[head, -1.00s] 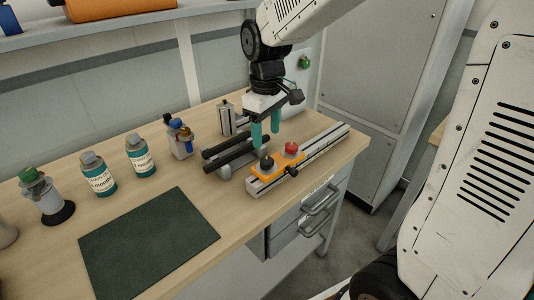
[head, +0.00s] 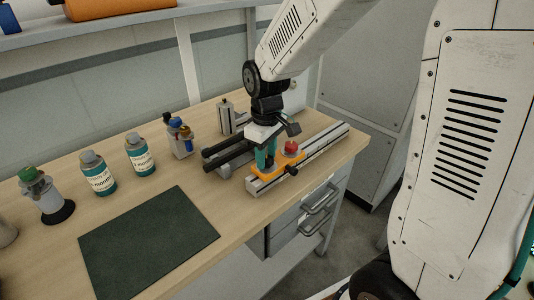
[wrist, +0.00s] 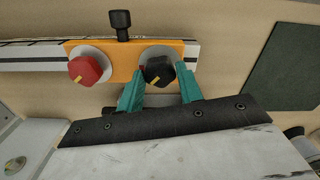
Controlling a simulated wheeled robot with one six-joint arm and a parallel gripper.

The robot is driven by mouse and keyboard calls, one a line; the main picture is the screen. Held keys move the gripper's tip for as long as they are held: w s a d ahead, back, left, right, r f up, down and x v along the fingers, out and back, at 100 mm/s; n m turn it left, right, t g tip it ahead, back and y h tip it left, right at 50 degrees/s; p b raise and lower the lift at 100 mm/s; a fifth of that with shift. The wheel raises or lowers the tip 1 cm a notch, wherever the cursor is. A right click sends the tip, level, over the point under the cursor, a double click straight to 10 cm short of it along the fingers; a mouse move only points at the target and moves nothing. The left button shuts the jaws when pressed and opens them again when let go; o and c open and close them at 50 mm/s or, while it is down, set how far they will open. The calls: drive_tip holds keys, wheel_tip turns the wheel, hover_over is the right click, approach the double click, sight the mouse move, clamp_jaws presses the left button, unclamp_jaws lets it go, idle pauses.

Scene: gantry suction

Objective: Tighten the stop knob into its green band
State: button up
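An orange carriage (head: 264,172) sits on a pale metal rail (head: 335,134) near the bench's front right. It bears a red knob (head: 291,147) and a black knob, both with yellow pointer marks on grey-white discs. A smaller black side knob (head: 292,169) sticks out of its front edge. In the wrist view, the black knob (wrist: 158,70) lies between the teal fingers of my gripper (wrist: 162,74), which are apart, one on each side. The red knob (wrist: 85,70) is to the left. A red sliver shows beside the black knob; no green band is visible.
A grey-black fixture (head: 224,152) stands close behind the gripper. Bottles (head: 98,177) and a small container of tools (head: 179,138) are to the left. A dark green mat (head: 148,241) lies flat at the front left.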

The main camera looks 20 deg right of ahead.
drive_tip(key=c, duration=0.4)
drive_tip(key=shift+m, duration=1.1)
drive_tip(key=o, duration=1)
drive_tip(key=shift+r, duration=0.1)
wheel_tip(320, 180, up, 8)
drive_tip(key=shift+f, duration=0.15)
